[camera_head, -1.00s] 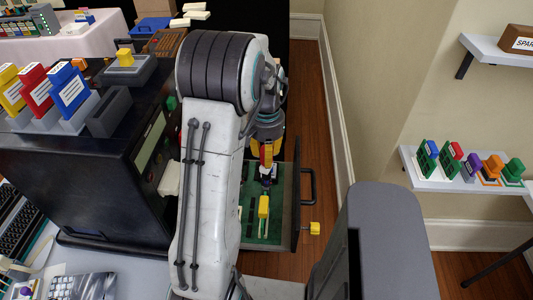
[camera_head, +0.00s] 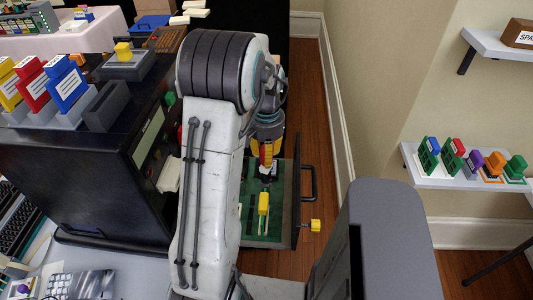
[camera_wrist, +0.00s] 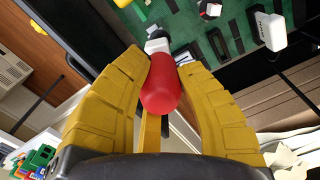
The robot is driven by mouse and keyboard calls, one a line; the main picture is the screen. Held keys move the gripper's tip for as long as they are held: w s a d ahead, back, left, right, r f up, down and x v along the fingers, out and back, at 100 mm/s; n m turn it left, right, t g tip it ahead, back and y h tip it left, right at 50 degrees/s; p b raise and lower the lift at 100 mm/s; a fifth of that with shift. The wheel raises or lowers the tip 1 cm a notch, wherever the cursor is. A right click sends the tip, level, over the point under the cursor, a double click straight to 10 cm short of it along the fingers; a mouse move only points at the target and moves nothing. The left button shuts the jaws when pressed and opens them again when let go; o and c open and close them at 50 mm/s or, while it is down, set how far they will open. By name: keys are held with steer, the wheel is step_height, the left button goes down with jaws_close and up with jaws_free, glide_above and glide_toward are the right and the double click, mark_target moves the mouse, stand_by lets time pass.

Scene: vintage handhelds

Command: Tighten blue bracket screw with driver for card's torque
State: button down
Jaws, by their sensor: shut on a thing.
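My gripper (camera_head: 266,152) is over the far part of the open drawer. Its yellow fingers (camera_wrist: 165,70) are shut on a red-handled driver (camera_wrist: 172,85), which has a white collar at its far end. The driver's tip cannot be made out. A yellow-handled driver (camera_head: 263,203) lies in the drawer's green tray (camera_head: 258,232). Blue (camera_head: 68,88), red (camera_head: 33,80) and yellow cards with white labels stand in grey holders on the black cabinet. Their text is too small to read. I cannot pick out the blue bracket screw.
The wall stands close on the right. A white shelf (camera_head: 450,181) there holds several coloured pieces.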

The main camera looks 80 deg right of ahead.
steer(key=shift+f+b, duration=0.45)
steer(key=shift+f, duration=0.1)
steer(key=c, duration=0.9)
jaws_free()
steer(key=shift+r, duration=0.1)
